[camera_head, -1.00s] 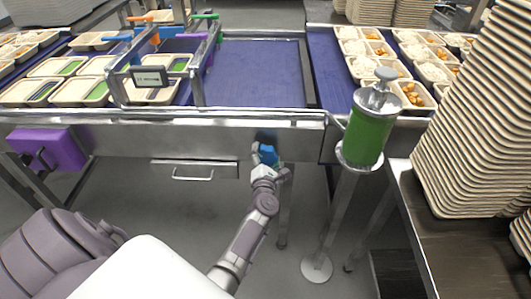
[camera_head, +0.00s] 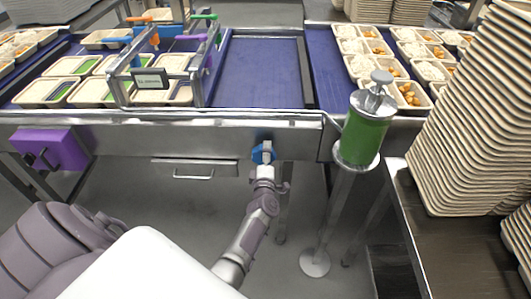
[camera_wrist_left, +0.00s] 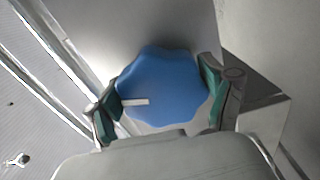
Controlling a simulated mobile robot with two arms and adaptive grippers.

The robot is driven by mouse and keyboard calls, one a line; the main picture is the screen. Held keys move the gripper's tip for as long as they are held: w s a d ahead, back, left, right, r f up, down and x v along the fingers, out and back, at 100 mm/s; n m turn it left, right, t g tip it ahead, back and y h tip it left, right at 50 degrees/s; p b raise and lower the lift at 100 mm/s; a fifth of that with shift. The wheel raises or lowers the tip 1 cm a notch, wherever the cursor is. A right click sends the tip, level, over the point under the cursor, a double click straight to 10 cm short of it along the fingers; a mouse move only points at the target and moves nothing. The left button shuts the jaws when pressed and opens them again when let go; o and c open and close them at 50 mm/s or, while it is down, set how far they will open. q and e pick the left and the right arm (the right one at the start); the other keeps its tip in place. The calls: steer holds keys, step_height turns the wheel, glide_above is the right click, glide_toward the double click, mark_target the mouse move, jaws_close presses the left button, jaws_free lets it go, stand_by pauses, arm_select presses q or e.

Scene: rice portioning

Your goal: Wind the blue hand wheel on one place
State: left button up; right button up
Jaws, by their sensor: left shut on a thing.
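The blue hand wheel (camera_head: 257,153) is on the front metal face of the conveyor, below the belt. It has a scalloped rim and shows large in the left wrist view (camera_wrist_left: 160,85), with a pale bar mark on its left part. My left gripper (camera_head: 264,158) is at the wheel. In the left wrist view its green-padded fingers (camera_wrist_left: 163,106) lie on either side of the wheel, shut on its rim. The gripper covers part of the wheel in the head view. My right gripper is not in view.
A green cylindrical dispenser (camera_head: 364,135) stands on a post to the right. A purple box (camera_head: 50,148) and a drawer handle (camera_head: 193,177) are on the front to the left. Tray stacks (camera_head: 475,120) stand at right. The middle belt section (camera_head: 262,72) is empty.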

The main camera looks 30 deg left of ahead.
arm_select(q)
steer(key=m+p, duration=0.1)
steer(key=m, duration=0.2)
steer(key=shift+f+m, duration=0.1)
steer(key=shift+m, duration=0.3)
steer(key=m, duration=0.3)
steer(key=shift+s+f+m+p, duration=0.1)
steer(key=shift+m+p, duration=0.2)
steer(key=shift+p, duration=0.05)
steer(key=m, duration=0.3)
steer(key=shift+a+f+m+p, duration=0.1)
steer(key=shift+m+p, duration=0.2)
steer(key=shift+s+f+m, duration=0.1)
steer(key=shift+m, duration=1.5)
steer(key=shift+a, duration=0.1)
steer(key=o, duration=1)
